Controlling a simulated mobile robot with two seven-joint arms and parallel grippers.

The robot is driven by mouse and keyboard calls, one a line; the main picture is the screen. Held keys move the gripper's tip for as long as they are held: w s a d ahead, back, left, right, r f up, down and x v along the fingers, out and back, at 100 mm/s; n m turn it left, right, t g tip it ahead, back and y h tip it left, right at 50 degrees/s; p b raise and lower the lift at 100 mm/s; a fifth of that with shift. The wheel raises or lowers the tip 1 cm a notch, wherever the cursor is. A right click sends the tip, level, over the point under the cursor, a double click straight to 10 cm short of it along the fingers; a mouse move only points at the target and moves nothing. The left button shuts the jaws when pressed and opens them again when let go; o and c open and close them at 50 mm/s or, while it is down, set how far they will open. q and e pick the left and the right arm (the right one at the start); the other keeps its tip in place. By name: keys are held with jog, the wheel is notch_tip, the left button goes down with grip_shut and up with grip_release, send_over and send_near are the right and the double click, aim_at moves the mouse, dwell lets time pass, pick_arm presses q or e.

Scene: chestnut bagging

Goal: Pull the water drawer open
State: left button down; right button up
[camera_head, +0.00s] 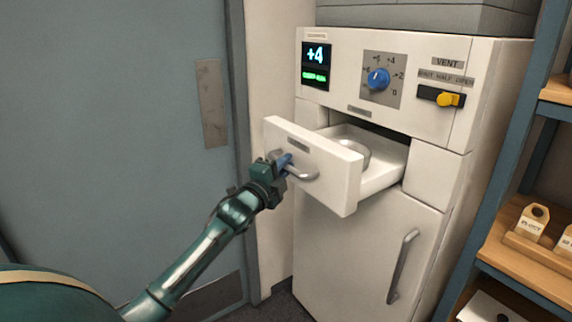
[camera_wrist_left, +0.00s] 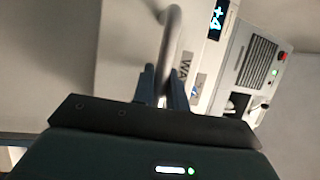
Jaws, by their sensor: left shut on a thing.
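The white water drawer (camera_head: 335,184) stands pulled out from the upper part of the white cabinet in the head view. A round metal dish (camera_head: 350,152) sits inside it. My left gripper (camera_head: 287,164) is shut on the drawer's curved metal handle (camera_head: 303,175) near its left end. In the left wrist view, the handle (camera_wrist_left: 172,35) runs down between the fingers of my left gripper (camera_wrist_left: 165,95). The fingers partly hide the lettering on the drawer's label (camera_wrist_left: 186,66). My right gripper is not in view.
Above the drawer are a display reading +4 (camera_head: 316,55), a blue knob (camera_head: 378,79) and a yellow vent slider (camera_head: 447,99). A lower door with a metal handle (camera_head: 403,266) is below. A wooden shelf (camera_head: 530,262) with tags stands right; a grey door (camera_head: 110,130) is left.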

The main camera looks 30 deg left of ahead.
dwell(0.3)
pick_arm(q)
jog(key=c, duration=1.4)
grip_release()
jog(key=s+f+b, duration=0.2)
jog(key=s, duration=1.1)
jog(key=shift+f, duration=0.15)
jog(key=s+d+f+n+g+h+p, duration=0.1)
jog(key=s+d+f+n+g, duration=0.25)
jog(key=f, duration=0.55)
jog(key=s+d+f+n+g, duration=0.1)
jog(key=s+d+f+n, duration=0.25)
jog(key=d+f, duration=0.4)
jog(key=s+d+f+n+g+h+p, duration=0.1)
jog(key=s+d+f+n+g, duration=0.4)
jog(key=s+d+f, duration=0.6)
jog(key=shift+s+d+n+h, duration=0.6)
jog(key=shift+d+n+h, duration=0.1)
jog(key=shift+d+n, duration=0.35)
